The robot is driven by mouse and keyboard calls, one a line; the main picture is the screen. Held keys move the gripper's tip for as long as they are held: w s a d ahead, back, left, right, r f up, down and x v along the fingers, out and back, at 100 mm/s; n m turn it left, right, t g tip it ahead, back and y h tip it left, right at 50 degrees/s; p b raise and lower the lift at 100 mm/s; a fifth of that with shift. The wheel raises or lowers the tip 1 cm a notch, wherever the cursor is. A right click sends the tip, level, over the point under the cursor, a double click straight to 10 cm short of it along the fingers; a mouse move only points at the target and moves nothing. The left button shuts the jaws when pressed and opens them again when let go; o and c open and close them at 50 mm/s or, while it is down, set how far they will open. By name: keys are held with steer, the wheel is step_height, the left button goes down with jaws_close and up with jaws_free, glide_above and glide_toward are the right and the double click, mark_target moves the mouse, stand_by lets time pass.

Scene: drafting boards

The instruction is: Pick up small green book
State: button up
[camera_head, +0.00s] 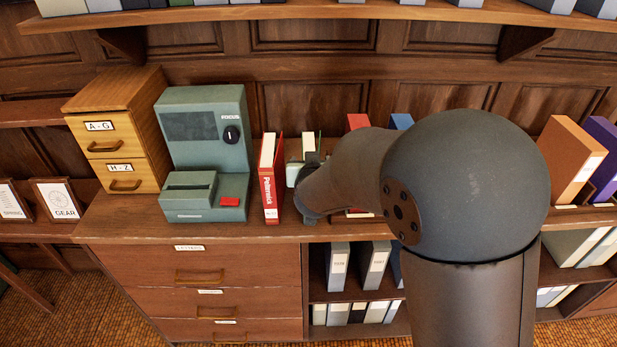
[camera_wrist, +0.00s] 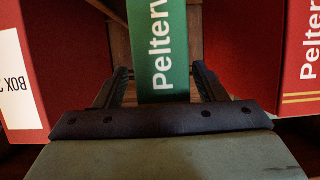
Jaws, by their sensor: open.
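The small green book (camera_wrist: 160,50) stands upright with its white-lettered spine facing my gripper in the wrist view. In the head view only its top part (camera_head: 309,144) shows, and my arm hides the rest. My gripper (camera_wrist: 163,80) is open, with one finger on each side of the green book's spine. Gaps show between the fingers and the spine, though I cannot tell how deep the fingers reach. In the head view my arm hides the fingers.
A red book (camera_head: 268,178) stands close to the left of the green one on the wooden cabinet top (camera_head: 130,215). Another red item (camera_head: 357,122) and a blue one (camera_head: 401,121) stand to the right. A grey-green machine (camera_head: 205,150) and a wooden file box (camera_head: 115,130) are farther left.

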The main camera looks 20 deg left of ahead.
jaws_close()
stand_by(0.6)
stand_by(0.6)
steer(key=shift+r, duration=0.1)
